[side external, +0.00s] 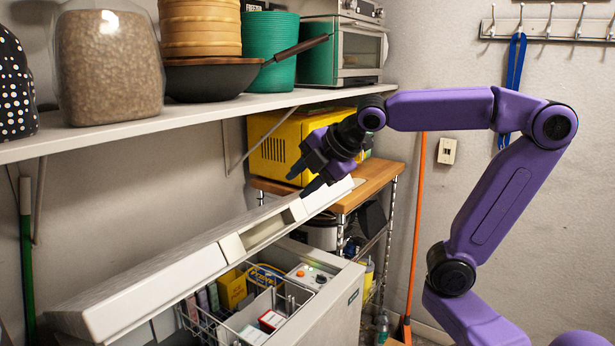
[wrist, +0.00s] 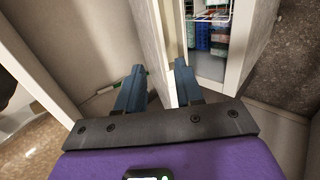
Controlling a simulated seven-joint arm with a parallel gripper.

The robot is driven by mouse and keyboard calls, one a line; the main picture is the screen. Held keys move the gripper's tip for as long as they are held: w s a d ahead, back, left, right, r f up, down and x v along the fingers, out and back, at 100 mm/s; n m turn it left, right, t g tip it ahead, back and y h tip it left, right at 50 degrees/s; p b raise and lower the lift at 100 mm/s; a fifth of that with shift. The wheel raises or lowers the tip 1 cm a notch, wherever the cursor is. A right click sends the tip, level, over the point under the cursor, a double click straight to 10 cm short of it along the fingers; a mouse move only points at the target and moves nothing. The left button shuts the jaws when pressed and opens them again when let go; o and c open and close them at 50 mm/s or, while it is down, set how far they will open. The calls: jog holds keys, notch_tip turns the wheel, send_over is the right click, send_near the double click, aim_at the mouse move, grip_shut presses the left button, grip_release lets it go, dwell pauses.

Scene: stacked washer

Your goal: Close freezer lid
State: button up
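The white freezer lid (side external: 190,262) is partly open in the side view, tilted up over the chest, with a recessed handle in its front edge. The white freezer body (side external: 335,310) stands below it. My gripper (side external: 303,181) is at the right end of the raised lid, with its dark fingers pointing down and left. In the wrist view my gripper (wrist: 160,72) has its fingers apart, and the lid's edge (wrist: 155,38) runs between and beyond them. Whether the fingers touch the lid I cannot tell.
A wire basket (side external: 262,310) with packages sits inside the freezer. A shelf (side external: 200,112) with pots and a small oven hangs above. A yellow appliance (side external: 275,145) stands on a wooden-topped cart (side external: 372,180) behind my gripper. An orange pole (side external: 415,230) leans on the wall.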

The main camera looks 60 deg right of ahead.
jog(key=shift+s+r, duration=0.45)
jog(key=shift+w, duration=0.15)
grip_shut()
jog(key=w+d+f+m+g, duration=0.15)
jog(key=w+m+g, duration=0.25)
jog(key=w+m, duration=0.45)
jog(key=w+d+m+g, duration=0.35)
jog(key=w+m, duration=0.35)
jog(key=m, duration=0.3)
jog(key=shift+n+g, duration=0.25)
jog(key=f, duration=0.9)
jog(key=shift+w+a+f, duration=0.1)
jog(key=shift+w+a, duration=0.1)
jog(key=shift+w, duration=0.2)
